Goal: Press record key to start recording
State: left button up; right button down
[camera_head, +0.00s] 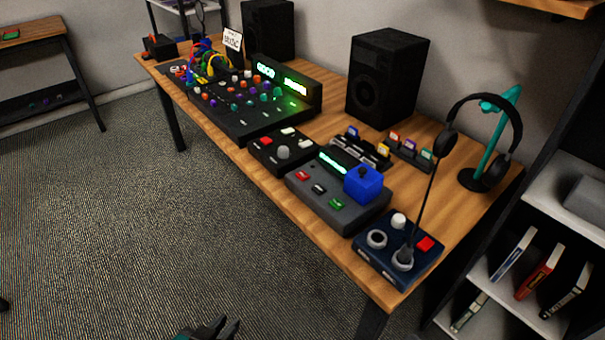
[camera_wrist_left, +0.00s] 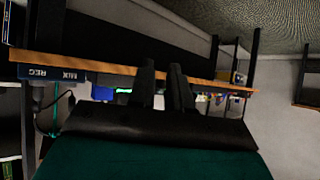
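A dark blue box (camera_head: 398,258) sits at the near right end of the desk, with a red key (camera_head: 425,243), a white knob and two round sockets. Its front shows in the left wrist view with lettering like REC (camera_wrist_left: 38,73) and MIX. Which key is the record key is not readable. My left gripper (camera_head: 222,327) is low at the bottom edge, off the desk; its fingers (camera_wrist_left: 165,75) are slightly apart and empty. My right gripper is not seen.
The wooden desk (camera_head: 449,232) also holds a black knob box (camera_head: 282,151), a large mixer (camera_head: 250,122), two speakers, coloured cartridges and a headphone stand (camera_head: 490,150). A cable rises from the blue box to the headphones. A shelf stands right; carpet at left is clear.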

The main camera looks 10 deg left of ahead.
pick_arm(q)
grip_shut()
jog(key=shift+s+f, duration=0.15)
dwell(1.1)
